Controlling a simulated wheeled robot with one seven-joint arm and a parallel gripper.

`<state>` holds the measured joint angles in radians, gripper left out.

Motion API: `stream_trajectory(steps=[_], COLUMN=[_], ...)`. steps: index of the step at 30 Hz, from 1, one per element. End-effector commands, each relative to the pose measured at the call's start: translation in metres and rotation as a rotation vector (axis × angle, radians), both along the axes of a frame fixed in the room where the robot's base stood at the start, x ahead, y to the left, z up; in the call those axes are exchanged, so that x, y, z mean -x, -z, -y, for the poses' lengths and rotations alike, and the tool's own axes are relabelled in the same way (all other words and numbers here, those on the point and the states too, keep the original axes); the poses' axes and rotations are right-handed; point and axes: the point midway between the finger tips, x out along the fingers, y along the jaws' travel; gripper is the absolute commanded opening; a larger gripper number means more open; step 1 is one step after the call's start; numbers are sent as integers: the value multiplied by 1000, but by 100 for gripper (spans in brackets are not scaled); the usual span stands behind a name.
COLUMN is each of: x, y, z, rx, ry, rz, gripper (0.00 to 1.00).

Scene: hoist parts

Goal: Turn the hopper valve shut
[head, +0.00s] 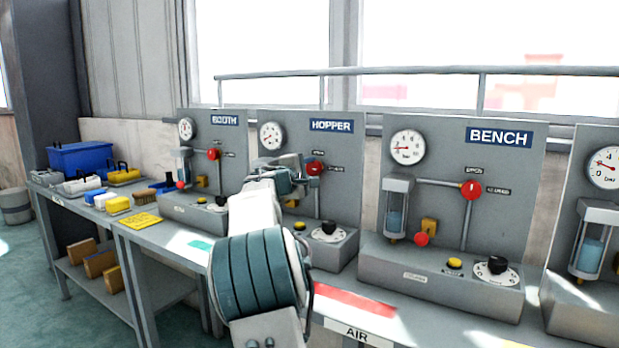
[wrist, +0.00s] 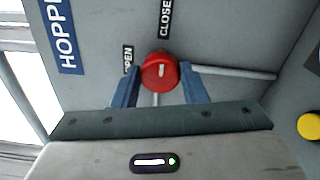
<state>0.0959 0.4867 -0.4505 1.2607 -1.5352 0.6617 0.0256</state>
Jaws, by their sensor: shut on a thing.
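The hopper valve is a red round knob (wrist: 160,73) on the grey HOPPER panel (wrist: 90,85); it also shows in the head view (head: 316,168). My gripper (wrist: 160,79) has its blue fingers on two opposite sides of the knob, shut on it. The white mark on the knob's face runs up and down in the wrist view, in line with the CLOSED label (wrist: 165,18). The OPEN label (wrist: 127,60) is to the left, partly hidden by a finger. In the head view my arm hides part of the hopper station.
The BOOTH panel (head: 222,135) stands left of the hopper and the BENCH panel (head: 520,165) right, each with its own red knob. The hopper gauge (head: 271,136) is up and left of the knob. Brushes and a blue crate (head: 80,157) sit at the bench's left end.

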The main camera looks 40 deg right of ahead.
Motion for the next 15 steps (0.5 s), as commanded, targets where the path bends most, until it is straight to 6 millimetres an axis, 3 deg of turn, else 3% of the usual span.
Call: stream_trajectory(steps=[13, 14, 15], x=[0, 0, 0], y=[1, 1, 1], z=[0, 0, 0], rx=[-6, -6, -6], ry=[1, 1, 1], rz=[10, 10, 10], gripper=[16, 45, 56])
